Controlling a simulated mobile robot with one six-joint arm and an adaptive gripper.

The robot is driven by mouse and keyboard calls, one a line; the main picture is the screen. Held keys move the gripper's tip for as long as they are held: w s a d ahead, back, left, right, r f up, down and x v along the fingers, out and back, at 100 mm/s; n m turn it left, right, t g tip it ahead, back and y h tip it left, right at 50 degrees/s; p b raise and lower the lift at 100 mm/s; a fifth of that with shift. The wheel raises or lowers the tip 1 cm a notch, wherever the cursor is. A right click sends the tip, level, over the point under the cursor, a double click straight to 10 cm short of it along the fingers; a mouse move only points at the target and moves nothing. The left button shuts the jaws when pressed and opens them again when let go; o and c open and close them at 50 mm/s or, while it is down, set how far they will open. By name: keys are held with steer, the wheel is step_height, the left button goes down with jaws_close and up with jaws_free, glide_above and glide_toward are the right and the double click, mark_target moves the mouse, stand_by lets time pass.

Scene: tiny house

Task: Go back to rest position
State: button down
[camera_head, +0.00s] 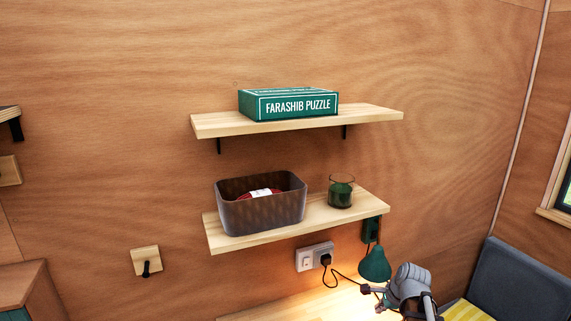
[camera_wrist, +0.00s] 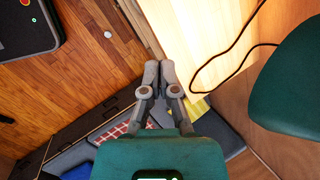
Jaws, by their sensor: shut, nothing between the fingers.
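My gripper (camera_wrist: 158,72) shows in the wrist view with its two grey fingertips together and nothing between them. Behind the fingertips lie the edge of the pale, lit desk (camera_wrist: 205,35) and the wooden floor (camera_wrist: 75,85). A grey part of my arm shows at the lower right of the head view, beside the green desk lamp (camera_head: 374,264); the fingertips cannot be made out clearly there. The lamp's green shade also shows at the right of the wrist view (camera_wrist: 292,90).
Two wall shelves hold a green puzzle box (camera_head: 297,105), a dark basket (camera_head: 262,212) with something red and white inside, and a green glass (camera_head: 341,191). A black cable runs from the socket (camera_head: 309,259). A cushioned seat (camera_head: 515,283) stands at the right.

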steer(key=s+a+f+n+g+h+b, duration=0.2)
steer(key=s+a+f+n+b, duration=0.7)
steer(key=n, duration=0.9)
step_height(320, 180, down, 2)
steer(key=shift+s+a+f+g+h, duration=0.15)
steer(key=shift+s+a+g+h, duration=0.25)
steer(key=shift+s+a+g, duration=0.65)
